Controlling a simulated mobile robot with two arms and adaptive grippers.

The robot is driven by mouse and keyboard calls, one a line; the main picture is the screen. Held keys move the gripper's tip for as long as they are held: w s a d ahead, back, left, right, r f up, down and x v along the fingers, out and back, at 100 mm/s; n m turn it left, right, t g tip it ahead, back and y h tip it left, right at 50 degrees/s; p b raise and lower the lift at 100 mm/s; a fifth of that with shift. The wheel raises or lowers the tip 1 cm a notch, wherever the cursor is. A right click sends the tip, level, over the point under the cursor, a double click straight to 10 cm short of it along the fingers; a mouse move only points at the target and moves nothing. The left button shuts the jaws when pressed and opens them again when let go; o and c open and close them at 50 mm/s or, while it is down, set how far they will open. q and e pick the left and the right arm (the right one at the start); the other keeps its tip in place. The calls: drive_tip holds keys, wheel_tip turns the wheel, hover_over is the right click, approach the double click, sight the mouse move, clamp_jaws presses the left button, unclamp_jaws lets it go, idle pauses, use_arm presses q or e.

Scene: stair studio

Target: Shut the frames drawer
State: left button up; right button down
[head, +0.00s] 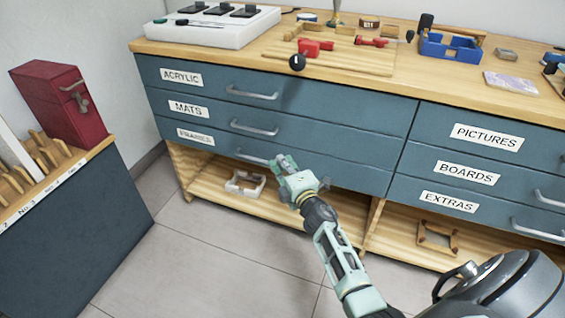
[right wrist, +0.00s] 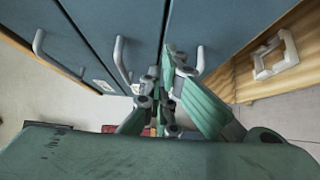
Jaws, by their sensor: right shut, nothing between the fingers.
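The frames drawer (head: 348,172) is the lowest blue drawer of the left stack, under the mats drawer, with its label partly blurred. Its front looks nearly level with the drawers above; I cannot tell whether a small gap is left. Its grey handle (head: 250,158) also shows in the right wrist view (right wrist: 200,62). My right gripper (head: 280,163) is shut and empty at the drawer front, close beside the handle's right end. In the right wrist view its fingers (right wrist: 168,58) reach the blue front; I cannot tell whether they touch it. My left gripper is not in view.
The acrylic drawer (head: 315,107) and mats drawer (head: 325,136) above look shut. A wooden shelf (head: 210,188) below holds a pale frame (head: 233,183). A red box (head: 48,95) stands on a cabinet at left. Open floor (head: 220,265) lies in front.

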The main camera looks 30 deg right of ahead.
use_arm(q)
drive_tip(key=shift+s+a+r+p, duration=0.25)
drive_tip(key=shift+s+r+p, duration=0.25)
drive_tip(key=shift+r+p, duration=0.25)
use_arm(e)
drive_tip(key=s+a, duration=0.1)
drive_tip(key=s, duration=0.9)
drive_tip(key=shift+a+f, duration=0.15)
drive_tip(key=shift+a, duration=0.1)
